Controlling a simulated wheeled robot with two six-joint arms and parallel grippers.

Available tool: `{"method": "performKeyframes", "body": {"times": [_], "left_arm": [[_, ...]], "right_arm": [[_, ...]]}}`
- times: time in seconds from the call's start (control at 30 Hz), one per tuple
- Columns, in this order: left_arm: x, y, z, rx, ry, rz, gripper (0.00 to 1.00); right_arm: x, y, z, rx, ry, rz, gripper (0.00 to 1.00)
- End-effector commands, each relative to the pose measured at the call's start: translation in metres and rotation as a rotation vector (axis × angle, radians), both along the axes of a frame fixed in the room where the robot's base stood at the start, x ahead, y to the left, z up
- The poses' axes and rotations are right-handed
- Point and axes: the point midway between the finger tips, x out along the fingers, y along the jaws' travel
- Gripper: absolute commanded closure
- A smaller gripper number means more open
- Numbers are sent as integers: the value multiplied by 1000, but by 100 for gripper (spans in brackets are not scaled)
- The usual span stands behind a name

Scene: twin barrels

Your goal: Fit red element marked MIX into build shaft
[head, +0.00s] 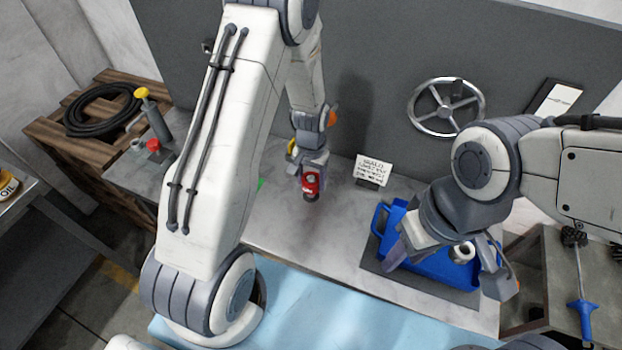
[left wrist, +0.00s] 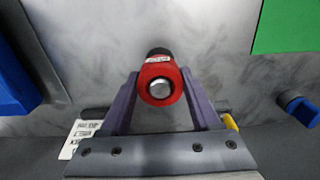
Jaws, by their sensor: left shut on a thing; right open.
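A red element (head: 310,186) with a dark end hangs in my left gripper (head: 312,176) above the grey worktop. In the left wrist view the red element (left wrist: 161,86) sits between the two purple-grey fingers (left wrist: 160,102). It has a bright metal centre and a small pale label that I cannot read. My left gripper is shut on it. My right gripper (head: 449,268) is open, its fingers spread over a blue tray (head: 382,220). A silver ring-like part (head: 462,252) shows in the tray between those fingers. I cannot pick out the build shaft.
A written card (head: 373,169) stands behind the tray. A handwheel (head: 446,107) is on the grey panel. A small red-topped part (head: 153,146) and a yellow-topped grey cylinder (head: 152,115) stand at the left. A green patch (left wrist: 285,25) shows in the left wrist view. The front middle worktop is clear.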

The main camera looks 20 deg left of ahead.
Motion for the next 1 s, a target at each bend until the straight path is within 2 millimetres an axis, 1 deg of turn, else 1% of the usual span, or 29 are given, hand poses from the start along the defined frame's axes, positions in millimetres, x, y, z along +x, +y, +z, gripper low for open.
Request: {"method": "performKeyframes", "body": {"times": [1.0], "left_arm": [[1, 0, -25, 0, -1, 0, 100]], "right_arm": [[0, 0, -19, 0, 0, 1, 55]]}}
